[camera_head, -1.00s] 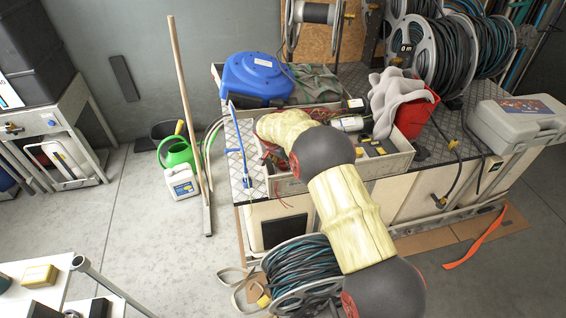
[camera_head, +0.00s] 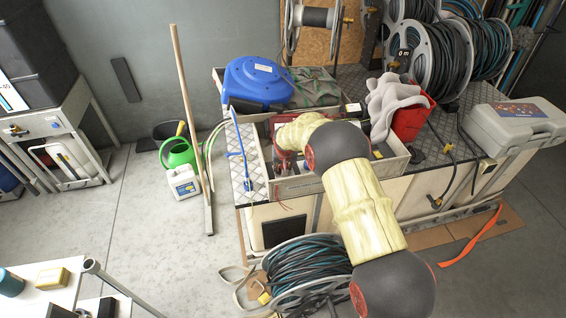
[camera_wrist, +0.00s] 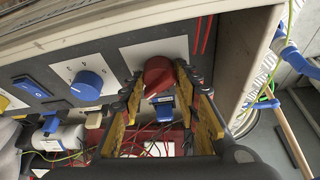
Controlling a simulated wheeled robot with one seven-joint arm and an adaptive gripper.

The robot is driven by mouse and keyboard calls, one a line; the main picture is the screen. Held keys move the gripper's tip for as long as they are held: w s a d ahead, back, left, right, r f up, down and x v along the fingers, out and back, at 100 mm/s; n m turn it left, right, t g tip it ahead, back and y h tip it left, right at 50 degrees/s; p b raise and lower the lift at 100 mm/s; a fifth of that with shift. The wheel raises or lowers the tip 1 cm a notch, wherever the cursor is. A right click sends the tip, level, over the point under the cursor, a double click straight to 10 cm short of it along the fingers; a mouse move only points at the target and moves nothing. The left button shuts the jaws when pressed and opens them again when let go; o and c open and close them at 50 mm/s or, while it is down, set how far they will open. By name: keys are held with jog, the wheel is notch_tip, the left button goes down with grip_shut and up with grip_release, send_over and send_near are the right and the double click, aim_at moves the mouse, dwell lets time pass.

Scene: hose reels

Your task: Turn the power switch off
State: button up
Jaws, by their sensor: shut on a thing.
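A red rotary knob (camera_wrist: 158,75) sits on a white square plate on the grey panel in the wrist view. My gripper (camera_wrist: 160,84) has its yellow and black fingers on either side of this knob, closed on it. The knob's setting cannot be read. To its left are a blue round knob (camera_wrist: 86,86) on a marked white plate and a blue rocker switch (camera_wrist: 30,87). Which control is the power switch is not labelled legibly. In the head view my arm reaches over the cart and hides the panel and most of the gripper.
Blue and white plugs (camera_wrist: 62,134) and loose wires hang below the panel. On the cart stand a blue hose reel (camera_head: 259,82), a red bucket (camera_head: 410,122) with a grey cloth, and a grey case (camera_head: 515,125). A wooden pole (camera_head: 188,110) leans left of the cart.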

jog(key=shift+d+n+y+p, duration=0.15)
jog(key=shift+n+y+p, duration=0.3)
jog(key=shift+n, duration=0.75)
jog(key=shift+w+f+n+y+b, duration=0.1)
jog(key=shift+n+y+b, duration=0.35)
jog(key=shift+n, duration=0.35)
jog(key=n+g+y+b, duration=0.1)
jog(key=n+b, duration=0.3)
jog(key=shift+d+f+b, duration=0.1)
jog(key=shift+d+b, duration=0.05)
jog(key=shift+b, duration=0.2)
jog(key=shift+w+n+g+y+b, duration=0.1)
jog(key=shift+n+g+y+b, duration=0.3)
jog(key=shift+n+b, duration=0.75)
jog(key=shift+r+n, duration=0.25)
jog(key=shift+n, duration=0.1)
jog(key=o, duration=1.1)
jog(key=shift+o, duration=0.2)
jog(key=v, duration=1.1)
jog(key=shift+d+r, duration=0.15)
jog(key=shift+r, duration=0.25)
